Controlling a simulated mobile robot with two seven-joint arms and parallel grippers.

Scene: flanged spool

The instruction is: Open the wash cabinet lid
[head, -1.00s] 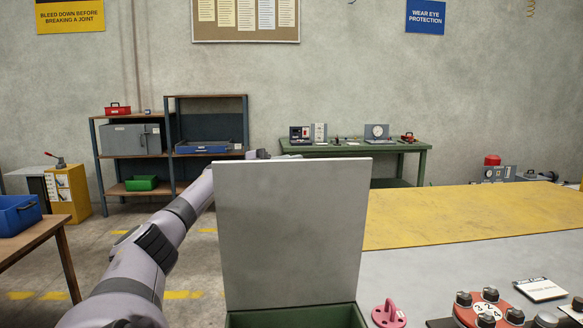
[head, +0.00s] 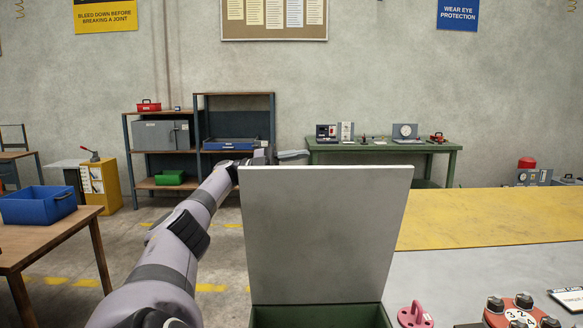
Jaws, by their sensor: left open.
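The wash cabinet lid (head: 325,235) is a flat grey panel that stands raised, close to upright. Below it the green wash cabinet (head: 320,316) shows its open top at the bottom edge of the head view. My left arm reaches up along the left side of the lid. My left gripper (head: 292,155) is open behind the lid's top edge, with only a grey finger part showing above it. The lid hides the rest of the gripper, and I cannot tell whether it touches the lid. My right gripper is not in view.
Right of the cabinet, a grey bench top (head: 460,275) holds a pink lifting eye (head: 414,316) and a red flanged part (head: 522,312). A yellow surface (head: 490,218) lies behind. A wooden table (head: 60,240) with a blue bin (head: 38,204) stands at left.

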